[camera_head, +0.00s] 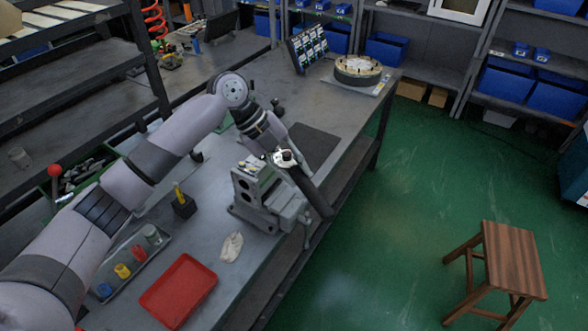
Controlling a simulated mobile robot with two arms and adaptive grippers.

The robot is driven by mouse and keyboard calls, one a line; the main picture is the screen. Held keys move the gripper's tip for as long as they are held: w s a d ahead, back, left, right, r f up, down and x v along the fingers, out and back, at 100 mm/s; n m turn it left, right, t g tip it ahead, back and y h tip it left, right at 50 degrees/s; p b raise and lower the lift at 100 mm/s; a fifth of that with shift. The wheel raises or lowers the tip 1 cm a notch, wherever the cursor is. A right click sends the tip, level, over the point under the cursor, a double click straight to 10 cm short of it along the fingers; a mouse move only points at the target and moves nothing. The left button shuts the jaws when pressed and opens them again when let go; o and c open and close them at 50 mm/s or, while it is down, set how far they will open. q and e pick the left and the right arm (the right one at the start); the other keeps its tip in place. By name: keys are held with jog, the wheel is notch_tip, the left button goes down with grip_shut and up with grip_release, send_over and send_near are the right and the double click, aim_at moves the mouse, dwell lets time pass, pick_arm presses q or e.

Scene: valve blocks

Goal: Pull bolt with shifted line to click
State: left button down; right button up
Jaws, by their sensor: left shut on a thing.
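A grey metal valve block (246,188) with dark round holes in its side sits in a grey vise (278,210) on the workbench. My left arm reaches over the bench from the left. My left gripper (278,146) is above the right side of the block, shut on a dark wrench-like tool. The tool's thick dark handle (312,194) slants down to the right, past the block and over the vise. A pale round part shows at the tool's upper end. The bolts and any line marks are too small or hidden to tell. My right gripper is out of view.
A red tray (178,291), a white cloth (231,247) and a small black holder (184,205) lie on the near bench. A dark mat (313,144) and a round fixture (357,69) lie farther back. A wooden stool (508,258) stands on the open green floor.

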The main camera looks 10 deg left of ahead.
pick_arm(q)
jog(key=shift+r, duration=0.1)
jog(key=shift+f+b, duration=0.5)
jog(key=shift+f, duration=0.5)
dwell(0.6)
jog(key=shift+s+a+m+g, duration=0.5)
jog(key=shift+s+a+m, duration=0.15)
jog(key=shift+a+m, duration=0.3)
jog(key=shift+a, duration=0.15)
jog(key=shift+s+a+m+g+b, duration=0.25)
jog(key=shift+a+m+g, duration=0.05)
jog(key=shift+a+m, duration=0.25)
jog(key=shift+s+a+m+g+b, duration=0.3)
jog(key=shift+a+m, duration=0.1)
jog(key=shift+a, duration=0.1)
